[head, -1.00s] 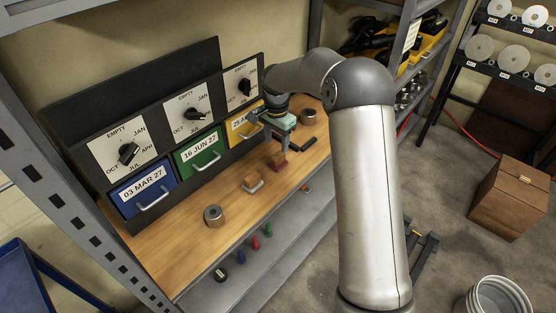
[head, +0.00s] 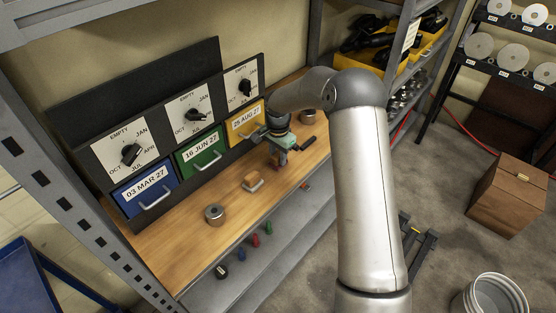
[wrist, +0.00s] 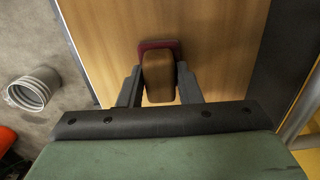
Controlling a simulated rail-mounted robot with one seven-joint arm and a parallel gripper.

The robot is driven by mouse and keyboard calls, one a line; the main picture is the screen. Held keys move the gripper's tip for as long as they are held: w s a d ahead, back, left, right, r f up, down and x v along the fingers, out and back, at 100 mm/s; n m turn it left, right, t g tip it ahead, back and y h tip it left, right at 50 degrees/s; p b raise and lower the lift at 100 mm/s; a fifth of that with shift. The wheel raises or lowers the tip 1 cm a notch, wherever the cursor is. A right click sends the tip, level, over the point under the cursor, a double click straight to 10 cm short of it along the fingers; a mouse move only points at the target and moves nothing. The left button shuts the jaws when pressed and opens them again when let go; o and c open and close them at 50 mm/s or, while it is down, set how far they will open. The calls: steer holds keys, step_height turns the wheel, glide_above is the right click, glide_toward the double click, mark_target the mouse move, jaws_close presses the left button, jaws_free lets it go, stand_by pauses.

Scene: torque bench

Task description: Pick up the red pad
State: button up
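The red pad shows in the wrist view as a dark red base (wrist: 160,43) under a brown wooden block (wrist: 158,76), on the wooden bench top. My gripper (wrist: 160,68) is open, with one finger on each side of the block and a small gap visible at both sides. In the head view my gripper (head: 284,158) is low over the bench, in front of the yellow drawer, and mostly hides the red pad. I cannot tell how high the fingertips are above the bench.
A second wooden block on a pale base (head: 253,182) stands to the left. Blue (head: 146,191), green (head: 199,156) and yellow (head: 246,123) drawers with handles line the back.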

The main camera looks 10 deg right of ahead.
steer(key=c, duration=0.5)
steer(key=shift+r, duration=0.65)
steer(key=s+r+b, duration=0.1)
steer(key=s+r, duration=0.3)
steer(key=s+r+b, duration=0.1)
steer(key=s+r, duration=0.2)
steer(key=s, duration=0.2)
steer(key=s+d+r+b, duration=0.1)
steer(key=s+r, duration=0.3)
steer(key=s, duration=0.1)
steer(key=shift+r+b, duration=0.35)
